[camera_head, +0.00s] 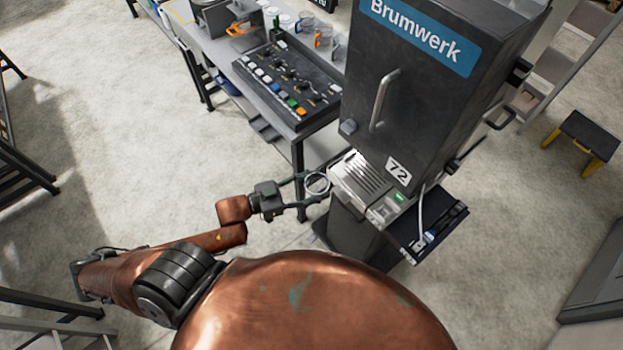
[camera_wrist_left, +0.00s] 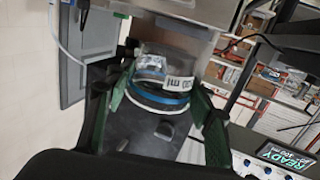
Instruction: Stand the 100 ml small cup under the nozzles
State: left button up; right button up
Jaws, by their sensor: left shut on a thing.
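My left gripper (camera_head: 316,188) is shut on a small clear cup (camera_head: 317,182), just left of the slotted metal drip tray (camera_head: 362,177) of the Brumwerk machine. In the left wrist view the cup (camera_wrist_left: 167,69) sits between the green-edged fingers (camera_wrist_left: 160,92). It has a blue band and a white label that ends in "ml"; the full number is hard to read. A grey metal part (camera_wrist_left: 190,10) of the machine lies close beyond the cup. The nozzles are hidden in both views. My right gripper is not in view.
The dark Brumwerk machine (camera_head: 425,95) has a handle on its front and a "72" label. A black side shelf (camera_head: 428,232) juts out at its right. A workbench (camera_head: 225,50) with a button panel (camera_head: 285,80) stands at the left. A READY display (camera_wrist_left: 285,155) shows in the wrist view.

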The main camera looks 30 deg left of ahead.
pick_arm(q)
jog(key=shift+w+a+r, duration=0.1)
jog(key=shift+w+a, duration=0.05)
jog(key=shift+a, duration=0.25)
jog(key=shift+w+a+r, duration=0.1)
jog(key=shift+w+a, duration=0.05)
jog(key=shift+a, duration=0.25)
jog(key=shift+w+a, duration=0.1)
jog(key=shift+w, duration=0.1)
jog(key=b, duration=0.9)
send_over(360, 170)
notch_tip(360, 170, down, 2)
jog(key=shift+f, duration=0.45)
jog(key=shift+f, duration=0.55)
jog(key=o, duration=1)
